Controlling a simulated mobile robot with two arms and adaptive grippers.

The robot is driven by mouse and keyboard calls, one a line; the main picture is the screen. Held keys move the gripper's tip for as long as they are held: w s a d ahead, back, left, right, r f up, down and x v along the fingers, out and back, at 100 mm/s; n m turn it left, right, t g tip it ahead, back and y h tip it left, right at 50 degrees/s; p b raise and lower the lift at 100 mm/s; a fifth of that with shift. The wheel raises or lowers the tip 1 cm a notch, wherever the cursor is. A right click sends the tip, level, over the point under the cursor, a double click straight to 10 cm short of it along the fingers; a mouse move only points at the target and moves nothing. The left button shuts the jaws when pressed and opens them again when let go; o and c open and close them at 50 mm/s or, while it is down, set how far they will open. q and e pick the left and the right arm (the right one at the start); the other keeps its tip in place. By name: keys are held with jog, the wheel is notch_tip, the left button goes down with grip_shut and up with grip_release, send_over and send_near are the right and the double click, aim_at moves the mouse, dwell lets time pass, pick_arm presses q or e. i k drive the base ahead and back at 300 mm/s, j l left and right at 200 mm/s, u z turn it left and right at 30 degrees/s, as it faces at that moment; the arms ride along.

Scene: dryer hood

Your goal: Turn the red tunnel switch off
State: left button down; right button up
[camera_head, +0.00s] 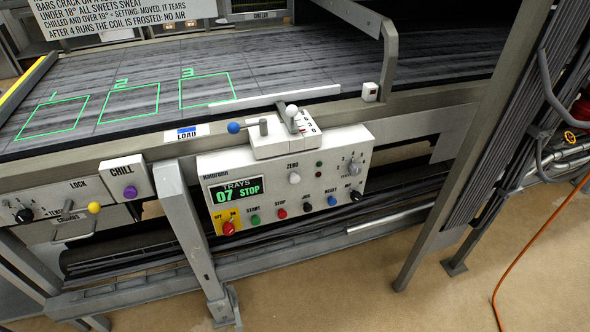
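A red knob (229,228) sits on a yellow plate marked OFF at left and ON at right, at the lower left corner of the white control panel (330,150). Its pointer direction is too small to tell. No label reading "tunnel" is legible. A small white box with a red mark (370,92) sits on the frame rail, above and right of the panel. The panel display (236,190) reads "TRAYS 07 STOP". Neither of my grippers is in view.
Other controls crowd the panel: a green button (255,219), a red button (281,213), a blue button (332,200) and black knobs. A lever box (283,136) stands above. A grey leg (187,228) rises left of the panel. Floor in front is clear.

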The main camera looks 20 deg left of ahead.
aim_at(229, 229)
jog(key=u, duration=1.05)
